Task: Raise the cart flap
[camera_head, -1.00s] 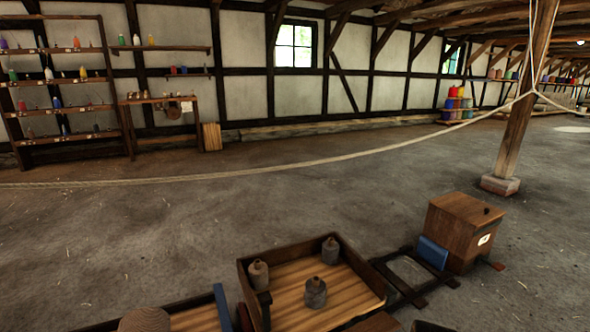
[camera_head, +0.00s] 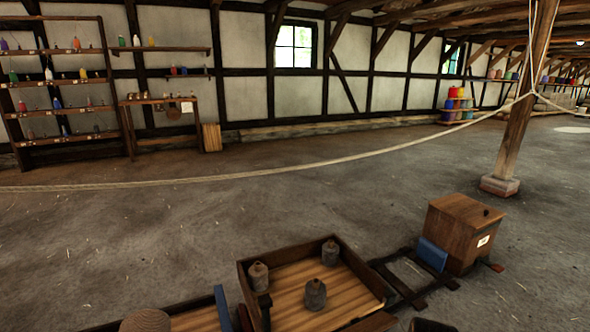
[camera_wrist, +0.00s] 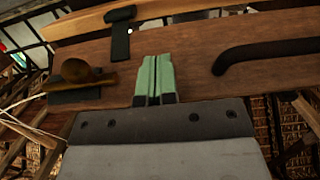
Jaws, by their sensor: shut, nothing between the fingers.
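In the wrist view, my gripper (camera_wrist: 154,78) has its pale green fingers shut together and empty. They stand in front of a reddish-brown wooden board (camera_wrist: 190,65), which looks like the cart flap; I cannot tell whether they touch it. The board carries a black bar handle (camera_wrist: 265,52) to the right of the fingers, a black latch-like piece (camera_wrist: 121,38) and a wooden knob (camera_wrist: 77,71) to the left. In the head view, the wooden cart tray (camera_head: 345,312) is at the bottom, cut by the frame edge. My gripper does not show there.
Several grey bobbin-like weights (camera_head: 315,294) stand in the tray. A wooden box (camera_head: 466,232) with a blue panel (camera_head: 432,254) stands to the right. A rope (camera_head: 250,174) sags across the room to a post (camera_head: 520,130). The floor beyond is clear.

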